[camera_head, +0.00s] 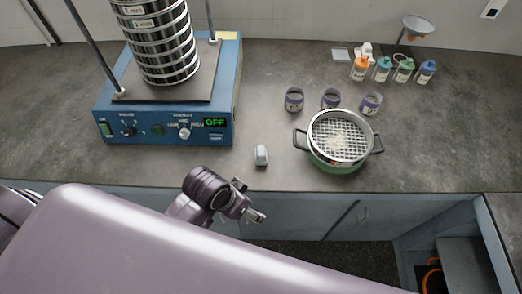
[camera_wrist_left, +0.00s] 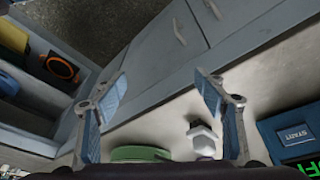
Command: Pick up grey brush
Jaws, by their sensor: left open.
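The grey brush (camera_head: 261,155) is a small, pale grey piece on the counter near its front edge, between the blue shaker and the green pot. It also shows in the left wrist view (camera_wrist_left: 202,138), below the right-hand finger. My left gripper (camera_head: 256,214) is in front of the counter edge, nearer to me than the brush and apart from it. In the left wrist view its two fingers (camera_wrist_left: 162,92) are spread wide with nothing between them. My right gripper is in neither view.
The blue sieve shaker (camera_head: 165,125) with its sieve stack (camera_head: 165,45) stands left; its display reads OFF. The green pot (camera_head: 335,160) with a sieve stands right of the brush. Small jars (camera_head: 294,100) and colored bottles (camera_head: 383,70) stand behind. Cabinets (camera_head: 340,218) lie below the counter edge.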

